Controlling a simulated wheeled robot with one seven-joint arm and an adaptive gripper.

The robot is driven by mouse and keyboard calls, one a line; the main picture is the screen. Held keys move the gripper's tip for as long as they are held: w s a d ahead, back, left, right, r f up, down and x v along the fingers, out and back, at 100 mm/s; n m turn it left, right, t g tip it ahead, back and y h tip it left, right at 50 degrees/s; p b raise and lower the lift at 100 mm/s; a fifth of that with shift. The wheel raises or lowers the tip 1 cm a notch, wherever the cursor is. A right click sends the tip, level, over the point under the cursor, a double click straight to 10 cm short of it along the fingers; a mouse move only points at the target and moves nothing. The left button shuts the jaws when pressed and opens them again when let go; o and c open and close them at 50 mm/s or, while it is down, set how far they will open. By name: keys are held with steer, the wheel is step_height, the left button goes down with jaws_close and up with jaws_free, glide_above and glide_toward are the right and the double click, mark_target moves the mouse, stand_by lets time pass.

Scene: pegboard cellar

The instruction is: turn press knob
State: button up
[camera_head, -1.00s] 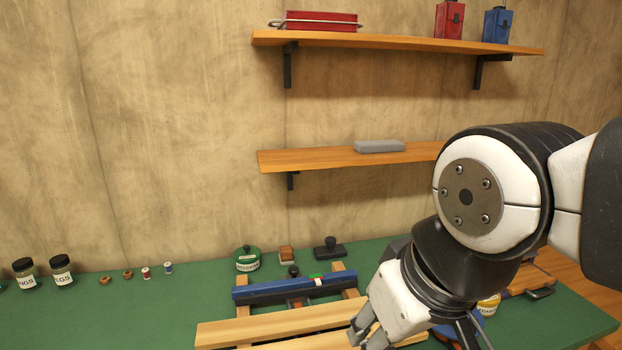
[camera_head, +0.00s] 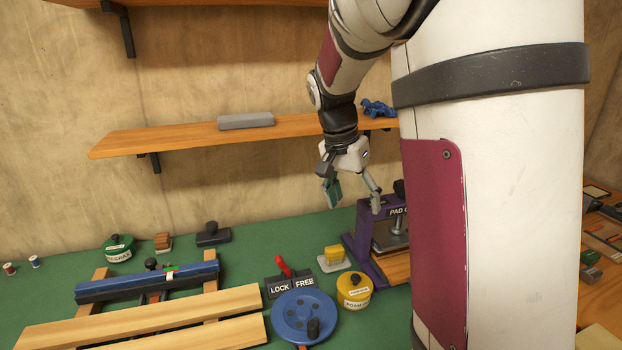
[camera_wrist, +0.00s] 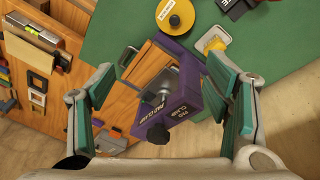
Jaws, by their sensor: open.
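A purple press marked "PAD C…" (camera_head: 362,215) stands on the green bench, partly hidden behind my own arm. It also shows below my gripper in the wrist view (camera_wrist: 182,97). The press's black knob (camera_wrist: 157,134) tops its metal screw, near the bottom middle of the wrist view. Only part of the knob (camera_head: 399,188) shows in the head view, beside my arm. My gripper (camera_head: 354,197) is open and empty, above and left of the knob in the head view. In the wrist view its teal-padded fingers (camera_wrist: 160,85) are spread on either side of the press, apart from the knob.
A blue handwheel (camera_head: 303,318), a red lever (camera_head: 283,266) with LOCK and FREE plates, a yellow tin (camera_head: 354,288) and a yellow-topped block (camera_head: 333,258) stand left of the press. A wooden shelf (camera_head: 200,135) is behind my gripper. Wooden boards (camera_head: 150,318) lie at front left.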

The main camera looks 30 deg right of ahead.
steer(key=w+d+f+m+g+h, duration=0.1)
steer(key=w+d+m+h, duration=0.1)
steer(key=w+d, duration=0.1)
steer(key=w+d+f+m+g+h, duration=0.1)
steer(key=w+d+m+h, duration=0.1)
steer(key=d, duration=0.4)
steer(key=w+d+f+m+g+h, duration=0.1)
steer(key=w+d+m+g+h, duration=0.1)
steer(key=w+d+m, duration=0.1)
steer(key=shift+w+d, duration=0.65)
steer(key=shift+d, duration=0.3)
steer(key=w+m+h, duration=0.1)
steer(key=w, duration=0.1)
steer(key=w+d+h, duration=0.1)
steer(key=h, duration=0.1)
steer(key=shift+w+d+r+m+g, duration=0.1)
steer(key=shift+w+r+m+g, duration=0.05)
steer(key=shift+w+m+g, duration=0.2)
steer(key=shift+w+d+h, duration=0.1)
steer(key=shift+w+h, duration=0.2)
steer(key=shift+w, duration=0.1)
steer(key=p+x, duration=0.3)
steer(key=x, duration=1)
steer(key=shift+d, duration=0.25)
steer(key=c, duration=1.2)
